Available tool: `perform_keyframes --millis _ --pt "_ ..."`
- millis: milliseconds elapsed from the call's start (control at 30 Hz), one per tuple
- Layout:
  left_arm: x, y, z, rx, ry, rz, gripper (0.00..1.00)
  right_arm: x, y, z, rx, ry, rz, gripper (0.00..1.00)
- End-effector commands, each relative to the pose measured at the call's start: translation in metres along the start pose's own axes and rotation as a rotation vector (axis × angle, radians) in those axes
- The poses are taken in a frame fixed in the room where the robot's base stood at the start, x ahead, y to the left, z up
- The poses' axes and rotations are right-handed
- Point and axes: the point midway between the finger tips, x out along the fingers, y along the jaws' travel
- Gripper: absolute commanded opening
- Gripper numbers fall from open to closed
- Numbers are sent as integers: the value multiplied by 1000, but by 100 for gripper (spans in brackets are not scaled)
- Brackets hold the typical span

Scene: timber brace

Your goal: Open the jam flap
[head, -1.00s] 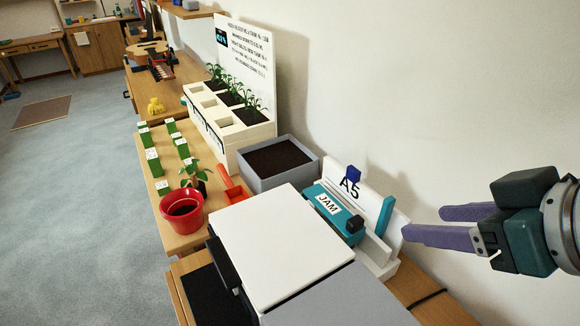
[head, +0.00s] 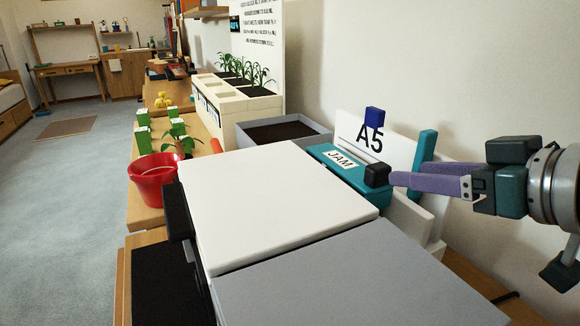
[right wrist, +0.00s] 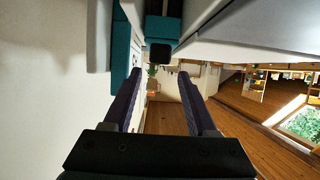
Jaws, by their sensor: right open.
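The jam flap (head: 338,166) is a teal lid marked JAM, lying flat on the white printer-like machine beside the A5 panel. A dark knob (head: 377,175) stands at its near right corner. In the right wrist view the knob (right wrist: 161,50) shows ahead, above the space between the fingers. My right gripper (head: 402,177) has purple fingers, open and empty, with the tips close to the knob's right side. Whether they touch it I cannot tell. My left gripper is not in view.
The machine's white top (head: 270,205) and grey cover (head: 350,285) lie in front and left of the flap. A white A5 panel (head: 362,150) with a blue block (head: 374,117) and a teal upright bar (head: 424,150) stand behind. The wall is close on the right.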

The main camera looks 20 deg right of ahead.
Motion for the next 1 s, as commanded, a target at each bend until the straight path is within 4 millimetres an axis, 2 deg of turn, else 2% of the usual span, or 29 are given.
perform_keyframes --millis 300,500,667,933,1000 --pt "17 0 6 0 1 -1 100 53 0 1 -2 2 2 57" --pt "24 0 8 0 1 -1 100 76 0 1 -1 0 1 57" --pt "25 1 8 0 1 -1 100 84 0 0 -3 -1 0 57" --pt "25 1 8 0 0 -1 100 85 0 0 -3 -2 0 57" --pt "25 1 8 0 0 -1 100 85 0 0 -3 -2 0 52"
